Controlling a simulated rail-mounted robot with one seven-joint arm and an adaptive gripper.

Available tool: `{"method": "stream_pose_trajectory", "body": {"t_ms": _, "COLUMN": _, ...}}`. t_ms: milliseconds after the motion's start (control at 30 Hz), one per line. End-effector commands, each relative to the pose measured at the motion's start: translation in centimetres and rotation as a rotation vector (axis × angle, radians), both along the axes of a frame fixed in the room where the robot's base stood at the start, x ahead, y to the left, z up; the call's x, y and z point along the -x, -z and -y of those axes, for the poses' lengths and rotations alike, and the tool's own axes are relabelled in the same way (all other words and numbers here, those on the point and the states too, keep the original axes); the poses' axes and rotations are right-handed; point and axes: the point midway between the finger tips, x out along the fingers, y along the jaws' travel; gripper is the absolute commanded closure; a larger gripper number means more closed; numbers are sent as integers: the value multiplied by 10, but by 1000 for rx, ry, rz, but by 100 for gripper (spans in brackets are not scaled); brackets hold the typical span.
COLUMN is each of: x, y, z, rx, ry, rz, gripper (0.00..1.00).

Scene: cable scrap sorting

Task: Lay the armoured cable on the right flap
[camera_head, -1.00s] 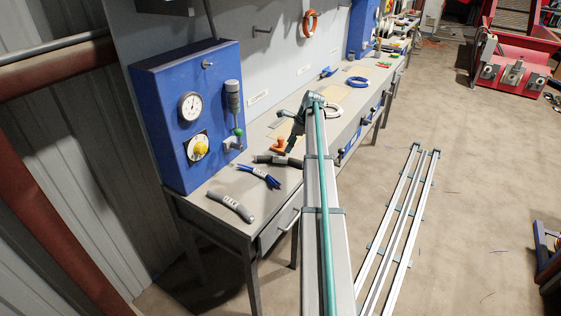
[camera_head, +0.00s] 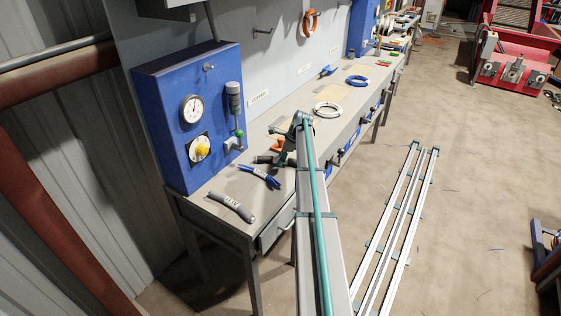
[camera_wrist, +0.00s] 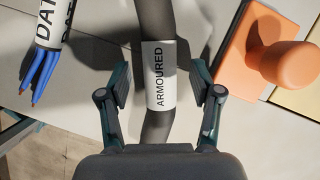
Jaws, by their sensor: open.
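The armoured cable (camera_wrist: 158,72) is a dark piece with a white ARMOURED label, seen in the middle of the wrist view. It lies on the bench, and in the head view its end (camera_head: 264,160) shows, the rest hidden by my arm. My gripper (camera_wrist: 160,84) is open, with one finger on each side of the label. A gap shows between the cable and each finger. In the head view my gripper (camera_head: 287,150) is low over the bench. Tan panels (camera_head: 311,105) lie on the bench top; I cannot tell which is the right flap.
A blue-ended data cable (camera_wrist: 44,50) lies to the left of the armoured cable. An orange block with a knob (camera_wrist: 275,50) stands close on the right. A grey cable piece (camera_head: 231,206) lies nearer the bench's front end. A white coil (camera_head: 328,110) lies farther along.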

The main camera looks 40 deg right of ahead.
Motion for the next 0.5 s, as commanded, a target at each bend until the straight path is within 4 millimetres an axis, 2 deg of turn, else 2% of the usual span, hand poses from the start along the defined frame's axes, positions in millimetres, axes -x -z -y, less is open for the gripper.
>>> {"method": "stream_pose_trajectory", "body": {"t_ms": 33, "x": 0, "y": 0, "z": 0, "rx": 0, "ry": 0, "rz": 0, "gripper": 36}}
{"method": "stream_pose_trajectory", "body": {"t_ms": 67, "x": 0, "y": 0, "z": 0, "rx": 0, "ry": 0, "rz": 0, "gripper": 40}}
{"method": "stream_pose_trajectory", "body": {"t_ms": 400, "x": 0, "y": 0, "z": 0, "rx": 0, "ry": 0, "rz": 0, "gripper": 97}}
{"method": "stream_pose_trajectory", "body": {"t_ms": 500, "x": 0, "y": 0, "z": 0, "rx": 0, "ry": 0, "rz": 0, "gripper": 100}}
